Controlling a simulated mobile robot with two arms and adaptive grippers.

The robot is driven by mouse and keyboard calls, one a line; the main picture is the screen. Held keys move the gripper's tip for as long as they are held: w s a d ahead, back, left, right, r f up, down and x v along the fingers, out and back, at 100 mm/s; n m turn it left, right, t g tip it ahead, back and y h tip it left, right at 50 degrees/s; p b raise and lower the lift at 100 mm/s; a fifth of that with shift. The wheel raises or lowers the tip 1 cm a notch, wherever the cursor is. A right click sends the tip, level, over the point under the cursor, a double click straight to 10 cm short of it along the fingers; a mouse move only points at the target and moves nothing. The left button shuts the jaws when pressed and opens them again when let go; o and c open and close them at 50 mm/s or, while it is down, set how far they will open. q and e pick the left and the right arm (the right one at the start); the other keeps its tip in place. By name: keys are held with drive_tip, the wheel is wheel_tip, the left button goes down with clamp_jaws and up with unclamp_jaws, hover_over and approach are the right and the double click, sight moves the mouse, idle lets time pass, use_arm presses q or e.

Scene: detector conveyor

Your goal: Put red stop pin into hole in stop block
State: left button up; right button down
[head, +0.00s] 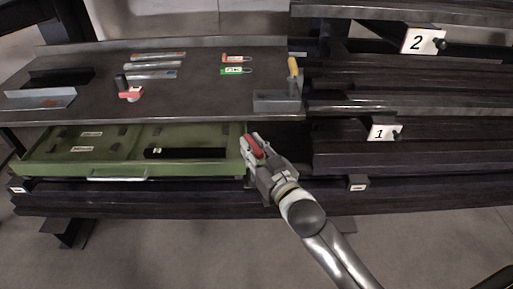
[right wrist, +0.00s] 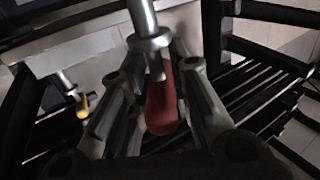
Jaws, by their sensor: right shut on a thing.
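My right gripper (head: 257,150) is in front of the table's right part, beside the right end of the green drawer. It is shut on the red stop pin (head: 255,146). In the right wrist view the pin's red handle (right wrist: 162,105) lies between the fingers, and its bare metal shaft (right wrist: 145,22) runs out past the fingertips. A grey block (head: 277,101) with a yellow-handled pin (head: 293,68) stands at the table's front right corner, behind and apart from my gripper. It may be the stop block; its hole cannot be made out. My left gripper is not in view.
The dark table (head: 190,103) holds several metal rods, red and green tags (head: 236,70), a red clamp-like piece (head: 130,93) and grey angle pieces. The green drawer (head: 105,165) stands open below. Dark racks with plates 1 (head: 381,132) and 2 (head: 422,41) fill the right.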

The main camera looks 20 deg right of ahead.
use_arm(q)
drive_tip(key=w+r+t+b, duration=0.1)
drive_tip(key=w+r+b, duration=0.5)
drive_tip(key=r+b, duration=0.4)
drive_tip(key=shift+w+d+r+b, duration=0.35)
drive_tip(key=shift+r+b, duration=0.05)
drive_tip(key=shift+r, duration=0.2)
use_arm(e)
drive_tip(key=w+d+f, duration=0.2)
drive_tip(key=w+f, duration=0.2)
drive_tip(key=w, duration=0.2)
drive_tip(key=w+d+f+y, duration=0.1)
drive_tip(key=w+d+f, duration=0.2)
drive_tip(key=w, duration=0.4)
drive_tip(key=shift+w+f+n, duration=0.3)
drive_tip(key=shift+f, duration=0.4)
use_arm(q)
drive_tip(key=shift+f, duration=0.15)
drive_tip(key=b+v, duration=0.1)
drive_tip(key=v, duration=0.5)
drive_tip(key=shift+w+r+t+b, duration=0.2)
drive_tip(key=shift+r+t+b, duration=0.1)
drive_tip(key=shift+b, duration=0.05)
use_arm(e)
drive_tip(key=shift+f, duration=2.4)
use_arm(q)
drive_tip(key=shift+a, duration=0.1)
